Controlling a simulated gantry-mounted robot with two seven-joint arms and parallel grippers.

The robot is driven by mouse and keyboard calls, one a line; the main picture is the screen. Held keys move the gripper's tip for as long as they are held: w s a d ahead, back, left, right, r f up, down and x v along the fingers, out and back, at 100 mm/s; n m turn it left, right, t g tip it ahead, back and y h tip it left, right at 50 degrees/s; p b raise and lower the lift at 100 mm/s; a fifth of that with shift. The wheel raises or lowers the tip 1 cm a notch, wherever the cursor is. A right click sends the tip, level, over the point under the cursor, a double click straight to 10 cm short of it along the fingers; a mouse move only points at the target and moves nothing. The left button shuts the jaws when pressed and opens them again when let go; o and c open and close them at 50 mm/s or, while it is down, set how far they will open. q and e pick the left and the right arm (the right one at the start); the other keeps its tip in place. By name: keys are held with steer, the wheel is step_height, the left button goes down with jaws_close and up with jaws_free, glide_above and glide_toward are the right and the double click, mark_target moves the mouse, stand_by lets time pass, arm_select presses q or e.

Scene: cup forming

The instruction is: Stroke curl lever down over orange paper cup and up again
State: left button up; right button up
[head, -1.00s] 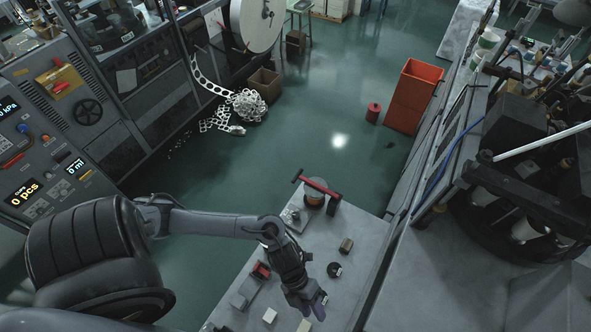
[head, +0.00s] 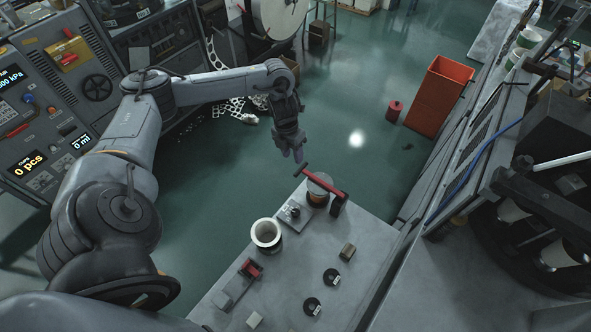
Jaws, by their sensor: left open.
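The curl lever (head: 330,184) is a red bar with a dark crosswise handle (head: 304,171) at its far left end. The cup stands at the far end of the grey table, partly hidden under the lever and a round piece. My left gripper (head: 293,157) is open and empty, just beyond and left of the handle, with no clear contact. My right gripper is out of view.
A white-rimmed round container (head: 266,234) stands on the table (head: 300,262) nearer me. Two dark discs (head: 331,278), a brown block (head: 347,252) and a red-and-grey device (head: 250,269) lie around it. Open floor lies beyond the table; a red bin (head: 440,95) stands farther back.

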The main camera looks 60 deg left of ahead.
mark_target(296, 173)
arm_select(q)
steer(key=f, duration=0.5)
steer(key=d+f, duration=0.1)
steer(key=f, duration=0.2)
steer(key=shift+w+d+f+p, duration=0.1)
steer(key=shift+w+f+p, duration=0.2)
steer(key=shift+p, duration=0.1)
steer(key=shift+c, duration=0.2)
jaws_close()
steer(key=shift+r, duration=0.1)
